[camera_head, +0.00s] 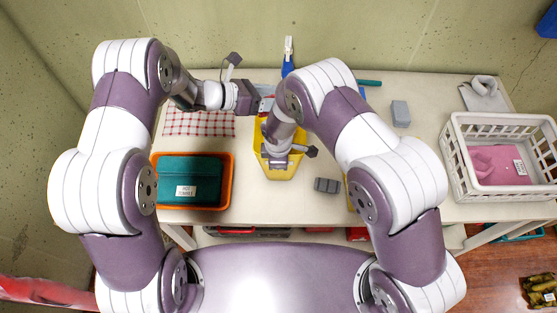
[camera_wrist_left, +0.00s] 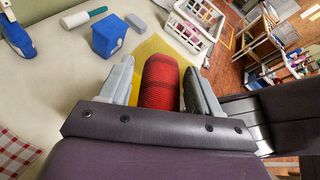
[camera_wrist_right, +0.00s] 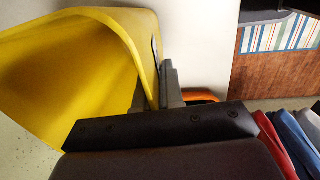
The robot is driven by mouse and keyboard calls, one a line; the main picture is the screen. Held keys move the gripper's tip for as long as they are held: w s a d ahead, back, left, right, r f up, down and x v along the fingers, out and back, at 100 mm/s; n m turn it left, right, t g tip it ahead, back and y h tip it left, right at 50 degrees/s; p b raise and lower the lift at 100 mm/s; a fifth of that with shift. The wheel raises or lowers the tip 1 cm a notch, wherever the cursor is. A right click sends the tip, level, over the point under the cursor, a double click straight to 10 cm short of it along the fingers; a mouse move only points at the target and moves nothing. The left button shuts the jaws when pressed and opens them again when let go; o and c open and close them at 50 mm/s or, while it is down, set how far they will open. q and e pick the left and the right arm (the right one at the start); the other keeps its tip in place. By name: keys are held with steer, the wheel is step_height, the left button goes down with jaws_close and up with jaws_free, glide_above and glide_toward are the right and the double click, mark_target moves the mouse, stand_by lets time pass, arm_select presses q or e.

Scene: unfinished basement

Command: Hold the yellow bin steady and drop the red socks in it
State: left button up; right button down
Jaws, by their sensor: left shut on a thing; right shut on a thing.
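The yellow bin (camera_head: 281,172) stands near the middle of the table, partly hidden by my right arm. In the right wrist view, my right gripper (camera_wrist_right: 168,88) is shut on the wall of the yellow bin (camera_wrist_right: 75,65), whose open inside faces the camera. My left gripper (camera_head: 264,97) is at the far side of the bin. In the left wrist view, the red socks (camera_wrist_left: 160,80) are a dark-striped roll between the fingers of my left gripper (camera_wrist_left: 158,85), which is shut on them. The yellow bin (camera_wrist_left: 148,50) shows just beyond the socks.
An orange bin (camera_head: 227,190) with folded teal cloth stands left; a white basket (camera_head: 470,150) with pink cloth stands right. A blue box (camera_wrist_left: 108,36) is near the yellow bin.

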arm_select(q)
steer(key=shift+w+f, duration=0.1)
steer(key=shift+f, duration=0.8)
arm_select(e)
steer(key=shift+w, duration=0.1)
arm_select(q)
steer(key=o, duration=1.1)
steer(key=shift+a, duration=0.1)
steer(key=v, duration=1.2)
